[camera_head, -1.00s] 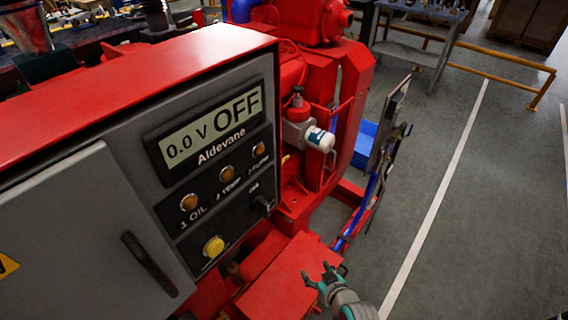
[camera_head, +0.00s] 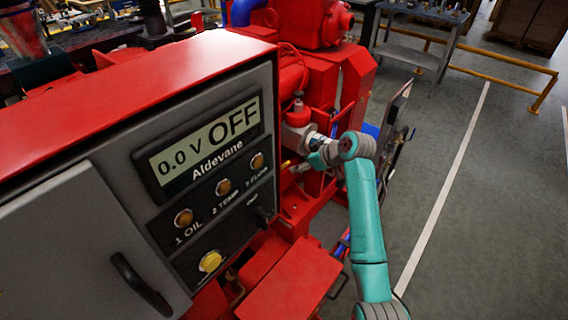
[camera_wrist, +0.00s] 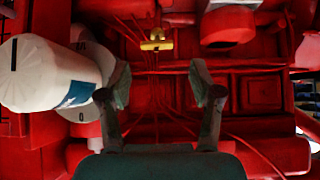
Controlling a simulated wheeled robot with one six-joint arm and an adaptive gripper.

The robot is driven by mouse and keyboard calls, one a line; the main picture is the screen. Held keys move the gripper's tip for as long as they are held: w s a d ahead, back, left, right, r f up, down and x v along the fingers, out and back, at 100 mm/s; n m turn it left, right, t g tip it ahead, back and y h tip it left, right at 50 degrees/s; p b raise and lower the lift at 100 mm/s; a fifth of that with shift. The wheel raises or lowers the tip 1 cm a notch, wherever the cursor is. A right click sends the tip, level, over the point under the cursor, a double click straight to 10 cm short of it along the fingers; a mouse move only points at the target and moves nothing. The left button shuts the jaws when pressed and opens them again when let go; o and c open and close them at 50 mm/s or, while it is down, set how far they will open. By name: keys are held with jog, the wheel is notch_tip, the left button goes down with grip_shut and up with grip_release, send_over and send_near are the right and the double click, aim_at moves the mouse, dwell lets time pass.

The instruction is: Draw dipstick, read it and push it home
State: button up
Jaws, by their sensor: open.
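The dipstick's yellow T-shaped handle (camera_wrist: 156,40) shows in the wrist view above the middle, against the red engine block, and it looks seated. A small yellow spot (camera_head: 286,164) beside the engine in the head view may be the same handle. My gripper (camera_wrist: 160,85) is open and empty, its two fingers spread below and on either side of the handle's line, apart from it. In the head view my gripper (camera_head: 308,164) is at the engine's side, just under the white filter, its fingers partly hidden.
A white filter canister (camera_wrist: 45,75) with a blue label stands close to my left finger; it also shows in the head view (camera_head: 317,139). The grey control cabinet (camera_head: 75,240) reads 0.0 V OFF. Thin red pipes run below the handle. Open floor lies right.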

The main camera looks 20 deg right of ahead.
aim_at(285, 164)
jog(key=x, duration=0.6)
jog(key=w+r+x, duration=0.1)
jog(key=x, duration=0.3)
jog(key=shift+w, duration=0.1)
jog(key=shift+c, duration=0.2)
